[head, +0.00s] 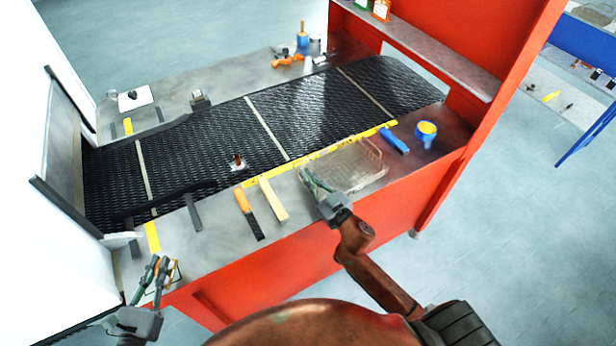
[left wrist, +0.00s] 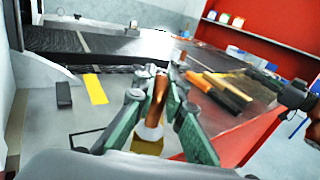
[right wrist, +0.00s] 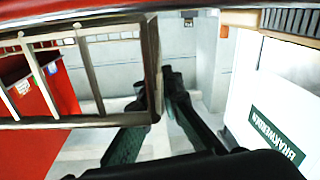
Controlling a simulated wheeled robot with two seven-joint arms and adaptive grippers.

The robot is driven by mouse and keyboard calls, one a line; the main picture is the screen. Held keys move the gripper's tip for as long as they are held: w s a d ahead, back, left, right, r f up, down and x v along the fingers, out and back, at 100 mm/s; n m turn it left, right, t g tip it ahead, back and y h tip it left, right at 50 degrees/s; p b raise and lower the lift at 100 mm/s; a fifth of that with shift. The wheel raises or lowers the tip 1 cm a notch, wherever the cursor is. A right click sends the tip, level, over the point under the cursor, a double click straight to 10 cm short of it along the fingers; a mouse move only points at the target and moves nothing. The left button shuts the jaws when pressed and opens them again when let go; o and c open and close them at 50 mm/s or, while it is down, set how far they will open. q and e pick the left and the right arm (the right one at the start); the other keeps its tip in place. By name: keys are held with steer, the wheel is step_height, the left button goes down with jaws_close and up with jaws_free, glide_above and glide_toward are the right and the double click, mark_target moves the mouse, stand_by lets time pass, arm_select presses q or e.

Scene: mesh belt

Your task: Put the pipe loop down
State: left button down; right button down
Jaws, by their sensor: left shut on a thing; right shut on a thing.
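The pipe loop shows as a copper-coloured pipe (left wrist: 158,98) with a pale collar and brassy lower end in the left wrist view. It stands between the green fingers of my left gripper (left wrist: 154,95), which is shut on it. In the head view my left gripper (head: 156,270) is at the lower left, beside the bench's front left corner; the pipe is mostly hidden there. My right gripper (head: 308,180) is at the bench's front edge, shut on the rim of a wire basket (head: 362,168). The right wrist view shows the basket's bars (right wrist: 84,70) close up.
A black mesh belt (head: 200,140) runs along the bench, with a small copper piece (head: 237,160) on it. A red shelf frame stands right.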

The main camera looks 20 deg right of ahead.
arm_select(q)
steer(key=shift+r, duration=0.1)
steer(key=w+d+r+m+h, duration=0.1)
steer(key=w+d+r+h, duration=0.15)
steer(key=w+d, duration=0.65)
step_height(320, 180, up, 4)
steer(key=m+g, duration=0.2)
glide_above(224, 226)
steer(key=shift+h, duration=0.35)
step_height(224, 226, down, 10)
steer(key=shift+f, duration=0.15)
steer(key=shift+f, duration=0.15)
steer(key=c, duration=2)
jaws_free()
steer(key=shift+f, duration=0.1)
